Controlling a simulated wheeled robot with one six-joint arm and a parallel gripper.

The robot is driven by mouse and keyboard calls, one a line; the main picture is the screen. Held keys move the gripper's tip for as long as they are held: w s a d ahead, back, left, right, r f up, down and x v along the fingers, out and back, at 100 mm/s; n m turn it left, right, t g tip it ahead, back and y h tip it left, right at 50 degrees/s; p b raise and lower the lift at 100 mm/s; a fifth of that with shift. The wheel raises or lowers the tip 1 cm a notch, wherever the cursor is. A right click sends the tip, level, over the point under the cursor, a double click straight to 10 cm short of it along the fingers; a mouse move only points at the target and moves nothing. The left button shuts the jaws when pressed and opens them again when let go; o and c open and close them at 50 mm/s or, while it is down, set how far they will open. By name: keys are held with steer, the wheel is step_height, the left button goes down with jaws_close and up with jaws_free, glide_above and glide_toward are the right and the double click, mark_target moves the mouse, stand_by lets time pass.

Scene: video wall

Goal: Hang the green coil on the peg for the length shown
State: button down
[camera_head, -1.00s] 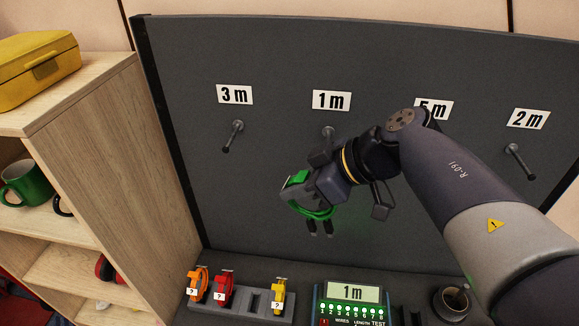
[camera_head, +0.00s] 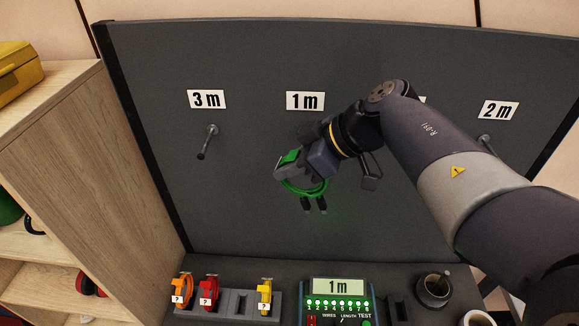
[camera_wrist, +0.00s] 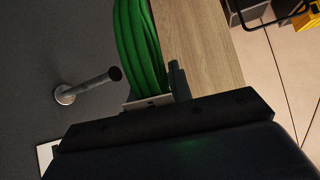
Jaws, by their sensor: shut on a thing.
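My gripper (camera_head: 287,172) is shut on the green coil (camera_head: 306,190), which hangs from the jaws in front of the wall panel, below the 1 m label (camera_head: 305,100). Two dark plugs dangle under the coil. The coil also shows in the wrist view (camera_wrist: 139,45), apart from a metal peg (camera_wrist: 88,86); I cannot tell which peg this is. In the head view the 1 m peg is mostly hidden behind my gripper. The tester (camera_head: 338,300) reads 1 m.
The 3 m peg (camera_head: 208,142) on the left is empty. The 2 m peg (camera_head: 486,145) is partly behind my arm, which also covers the 5 m label. Orange (camera_head: 182,290), red (camera_head: 209,292) and yellow (camera_head: 265,296) tools stand below. A wooden shelf (camera_head: 90,170) is at left.

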steer(key=shift+w+d+f, duration=0.1)
steer(key=shift+w+f, duration=0.25)
steer(key=shift+w, duration=0.85)
steer(key=shift+w+f, duration=0.4)
steer(key=shift+w, duration=0.85)
steer(key=shift+w+d+f, duration=0.1)
steer(key=shift+w+f, duration=0.25)
steer(key=shift+w, duration=0.85)
steer(key=shift+f, duration=0.2)
steer(key=c, duration=1.2)
jaws_free()
steer(key=shift+s+a, duration=0.1)
steer(key=shift+s, duration=0.1)
steer(key=v, duration=1.1)
steer(key=shift+a+r+b, duration=0.15)
steer(key=shift+r+b, duration=0.2)
steer(key=shift+b, duration=0.05)
